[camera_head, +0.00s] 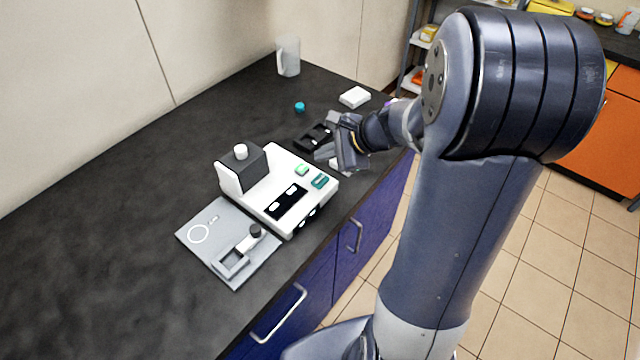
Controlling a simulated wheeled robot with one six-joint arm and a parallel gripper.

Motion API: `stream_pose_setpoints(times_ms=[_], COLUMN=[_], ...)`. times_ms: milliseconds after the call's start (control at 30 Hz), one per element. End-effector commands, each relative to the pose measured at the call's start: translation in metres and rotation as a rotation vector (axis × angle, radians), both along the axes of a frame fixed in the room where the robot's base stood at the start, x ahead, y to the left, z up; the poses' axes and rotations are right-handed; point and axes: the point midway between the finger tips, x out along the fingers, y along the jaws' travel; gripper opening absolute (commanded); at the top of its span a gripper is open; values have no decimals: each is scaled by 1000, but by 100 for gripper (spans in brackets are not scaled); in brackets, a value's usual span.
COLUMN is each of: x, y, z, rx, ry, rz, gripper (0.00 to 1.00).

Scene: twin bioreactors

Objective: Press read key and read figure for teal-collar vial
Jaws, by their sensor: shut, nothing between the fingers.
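A white instrument (275,213) stands on the dark bench, with a dark block (245,170) topped by a white knob. Its sloped top has a light green key (302,170), a small dark teal panel (320,181) and a black panel (290,203) with pale marks. No figure is legible. My gripper (338,160) is shut and empty, just beyond the instrument's upper right edge, apart from the keys. A small teal piece (299,107) lies farther back; I cannot tell whether it is a cap or collar. No vial is clearly recognisable.
A black rack (312,138) sits behind the instrument, partly hidden by my gripper. A grey plate (196,240) with a small frame and dark knob lies in front. A white box (354,97) and clear jug (288,57) stand at the back. The bench's left is clear.

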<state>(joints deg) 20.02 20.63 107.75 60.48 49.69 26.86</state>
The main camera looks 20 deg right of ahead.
Motion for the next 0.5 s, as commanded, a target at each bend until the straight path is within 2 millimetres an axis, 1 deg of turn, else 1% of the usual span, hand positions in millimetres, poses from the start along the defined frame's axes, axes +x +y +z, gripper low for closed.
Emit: stream_pose_setpoints(times_ms=[33, 200, 333, 500], x=[0, 0, 0, 0], y=[0, 0, 0, 0], z=[-15, -38, -48, -50], rx=[0, 0, 0, 0], ry=[1, 1, 1, 1], rz=[1, 1, 1, 1], gripper=[0, 0, 0, 0])
